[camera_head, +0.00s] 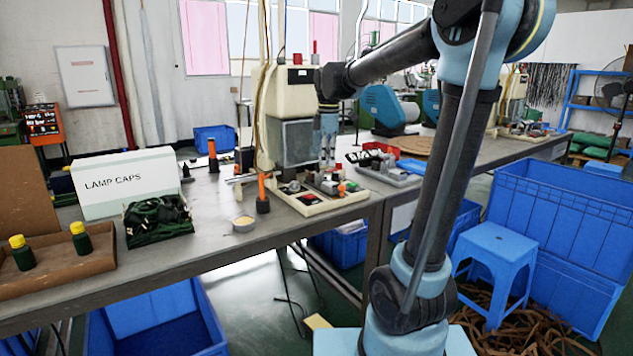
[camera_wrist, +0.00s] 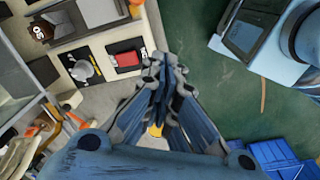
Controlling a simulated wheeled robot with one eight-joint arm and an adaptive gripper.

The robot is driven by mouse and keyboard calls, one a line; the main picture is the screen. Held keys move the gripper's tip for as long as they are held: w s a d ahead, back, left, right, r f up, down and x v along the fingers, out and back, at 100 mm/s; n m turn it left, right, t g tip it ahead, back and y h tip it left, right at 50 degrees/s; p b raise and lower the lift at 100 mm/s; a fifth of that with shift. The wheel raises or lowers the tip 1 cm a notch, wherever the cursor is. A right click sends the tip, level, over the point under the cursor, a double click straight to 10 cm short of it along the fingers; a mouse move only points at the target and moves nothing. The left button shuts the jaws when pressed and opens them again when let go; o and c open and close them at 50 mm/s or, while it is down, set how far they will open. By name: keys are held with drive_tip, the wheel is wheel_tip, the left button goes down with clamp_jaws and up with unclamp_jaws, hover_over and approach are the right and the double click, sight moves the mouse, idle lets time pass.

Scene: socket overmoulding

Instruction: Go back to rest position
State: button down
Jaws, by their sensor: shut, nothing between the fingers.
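My gripper (camera_head: 328,150) hangs pointing down over the workbench, in front of the cream moulding machine (camera_head: 275,95). In the wrist view my gripper (camera_wrist: 163,72) has its fingers together with nothing between them. Below it in that view are the bench edge and the green floor. The machine's cream bed (camera_head: 312,207) lies to the lower left of the gripper in the head view, with small dark and red parts on it. The fingertips look clear of the bench and its parts, though the exact gap is hard to tell.
A white LAMP CAPS box (camera_head: 125,182), a tray of dark caps (camera_head: 157,222) and a cardboard tray with yellow-topped bottles (camera_head: 50,262) stand left. Small grey parts (camera_head: 385,168) lie right of the gripper. A blue stool (camera_head: 493,262) and large blue crates (camera_head: 560,215) occupy the right floor.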

drive_tip(key=s+d+f+m+t, duration=0.1)
drive_tip(key=s+d+f+m, duration=0.35)
drive_tip(key=s, duration=0.25)
drive_tip(key=s+d+f+m, duration=0.3)
drive_tip(key=s+d+m, duration=0.2)
drive_tip(key=s+d, duration=0.15)
drive_tip(key=s+d+f+m, duration=0.2)
drive_tip(key=s+f+m, duration=0.3)
drive_tip(key=s+f, duration=0.15)
drive_tip(key=s+d+f+m, duration=0.3)
drive_tip(key=s+f+m, duration=0.2)
drive_tip(key=s+f, duration=0.15)
wheel_tip(320, 180, up, 22)
drive_tip(key=f+n+y, duration=0.1)
drive_tip(key=n, duration=0.6)
hover_over(308, 195)
drive_tip(key=s+d, duration=0.1)
drive_tip(key=f, duration=0.7)
drive_tip(key=w+f, duration=0.1)
drive_tip(key=f, duration=0.3)
drive_tip(key=shift+a+f, duration=0.2)
drive_tip(key=shift+a, duration=0.05)
drive_tip(key=shift+s+f, duration=0.15)
drive_tip(key=shift+f, duration=0.25)
